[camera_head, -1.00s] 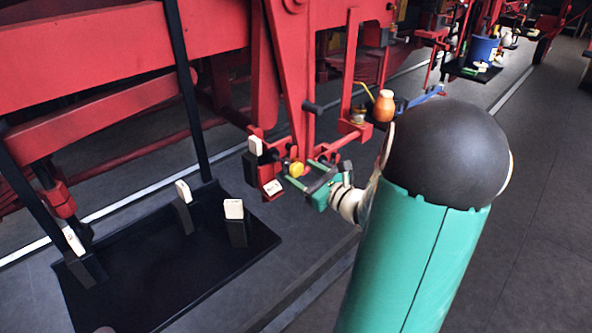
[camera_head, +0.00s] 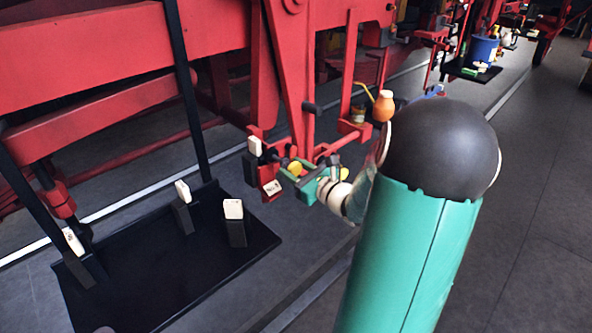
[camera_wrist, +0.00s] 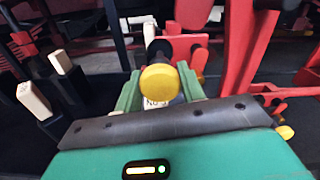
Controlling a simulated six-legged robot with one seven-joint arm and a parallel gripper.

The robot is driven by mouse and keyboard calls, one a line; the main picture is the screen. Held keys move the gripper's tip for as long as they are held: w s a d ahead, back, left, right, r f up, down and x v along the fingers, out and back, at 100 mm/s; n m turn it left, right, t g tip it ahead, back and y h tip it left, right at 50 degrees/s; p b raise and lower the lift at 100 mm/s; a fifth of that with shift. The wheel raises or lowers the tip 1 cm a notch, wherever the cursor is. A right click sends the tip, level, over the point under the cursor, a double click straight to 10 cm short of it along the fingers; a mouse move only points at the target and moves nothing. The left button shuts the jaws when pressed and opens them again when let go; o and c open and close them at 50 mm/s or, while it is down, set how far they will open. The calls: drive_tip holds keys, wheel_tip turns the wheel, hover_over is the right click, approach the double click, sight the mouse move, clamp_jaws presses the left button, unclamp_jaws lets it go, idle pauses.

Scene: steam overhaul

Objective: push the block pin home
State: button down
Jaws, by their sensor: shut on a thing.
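The block pin's round yellow head (camera_wrist: 160,83) shows between the green fingers of my gripper (camera_wrist: 160,90) in the wrist view, with a dark shaft behind it. My gripper is shut on it. In the head view, the yellow head (camera_head: 295,168) is at my gripper (camera_head: 297,177), beside the red bracket and a dark block (camera_head: 251,167) with a white top. A small white label plate (camera_head: 272,187) sits just below left. How deep the pin sits is hidden.
A black tray (camera_head: 150,300) with several white-topped dark blocks lies at left. The red frame (camera_head: 110,60) fills the upper left. An orange bottle-shaped part (camera_head: 384,105) stands near my arm. Open floor (camera_head: 540,200) lies at right.

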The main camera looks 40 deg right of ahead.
sight(286, 164)
drive_tip(key=shift+w, duration=2.25)
drive_tip(key=c, duration=0.9)
unclamp_jaws()
drive_tip(key=shift+w+f, duration=0.1)
drive_tip(key=shift+w, duration=0.15)
drive_tip(key=shift+o, duration=0.2)
drive_tip(key=shift+s, duration=0.25)
drive_tip(key=shift+w, duration=0.1)
drive_tip(key=s, duration=1.4)
drive_tip(key=shift+d, duration=0.15)
